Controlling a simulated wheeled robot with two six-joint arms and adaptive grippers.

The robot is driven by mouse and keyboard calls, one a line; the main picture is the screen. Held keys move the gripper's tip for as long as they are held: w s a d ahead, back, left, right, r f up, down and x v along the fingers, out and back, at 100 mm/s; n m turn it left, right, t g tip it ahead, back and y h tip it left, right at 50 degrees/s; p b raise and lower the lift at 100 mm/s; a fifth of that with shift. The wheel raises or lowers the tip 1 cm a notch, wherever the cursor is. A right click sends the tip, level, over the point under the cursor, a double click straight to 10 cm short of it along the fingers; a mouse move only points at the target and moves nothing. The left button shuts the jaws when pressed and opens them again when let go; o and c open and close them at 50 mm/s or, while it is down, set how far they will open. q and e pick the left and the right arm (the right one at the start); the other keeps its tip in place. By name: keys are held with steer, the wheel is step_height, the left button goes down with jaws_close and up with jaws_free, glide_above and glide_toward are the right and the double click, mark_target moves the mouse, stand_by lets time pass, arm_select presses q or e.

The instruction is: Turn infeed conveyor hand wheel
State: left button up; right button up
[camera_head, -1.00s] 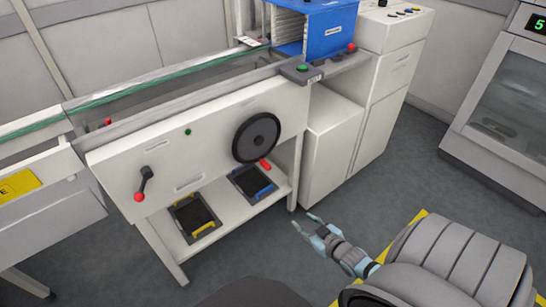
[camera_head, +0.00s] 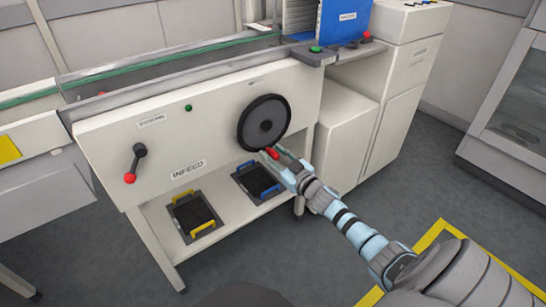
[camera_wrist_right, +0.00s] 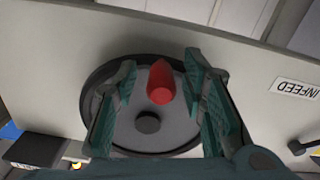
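The black hand wheel (camera_head: 264,118) is on the white front panel marked INFEED. Its red handle (camera_head: 271,153) sticks out at the wheel's lower edge. My right gripper (camera_head: 279,156) is at that handle with its fingers apart. In the right wrist view the wheel (camera_wrist_right: 180,130) lies behind the fingers, and the red handle (camera_wrist_right: 161,83) stands between them with a visible gap on both sides. The fingers do not appear closed on it. My left gripper is not in view.
A crank with a red knob (camera_head: 130,178) is on the panel's left side. Two black trays with yellow and blue handles (camera_head: 194,218) (camera_head: 258,180) lie on the shelf below. A white cabinet (camera_head: 345,135) stands to the right. Open floor lies in front.

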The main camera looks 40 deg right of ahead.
steer(key=shift+w, duration=0.35)
jaws_close()
steer(key=shift+a, duration=0.1)
